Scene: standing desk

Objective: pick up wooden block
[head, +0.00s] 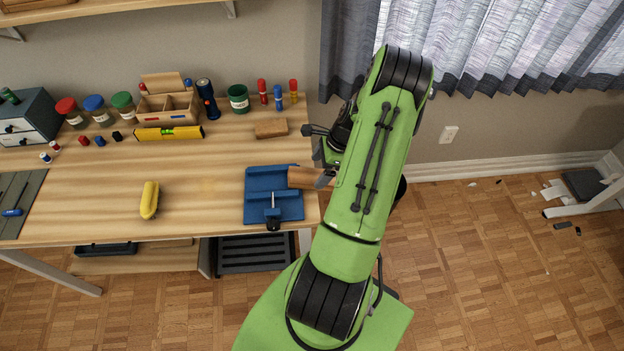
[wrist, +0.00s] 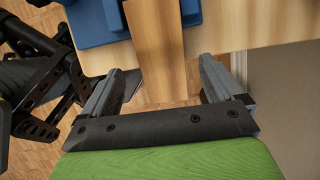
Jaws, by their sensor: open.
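A brown wooden block (head: 302,177) lies at the right side of the blue vise (head: 258,185), near the desk's right edge. In the wrist view the block (wrist: 158,35) reaches from beside the blue vise (wrist: 97,20) down between my two fingers. My gripper (wrist: 163,66) is open, with one finger on each side of the block and a visible gap on both sides. In the head view my gripper (head: 326,178) is at the block's right end, partly hidden by my green arm. I cannot tell whether the vise clamps the block.
A yellow object (head: 150,200) lies on the desk's (head: 200,215) open middle. A yellow level (head: 168,133), jars and a wooden organizer line the back.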

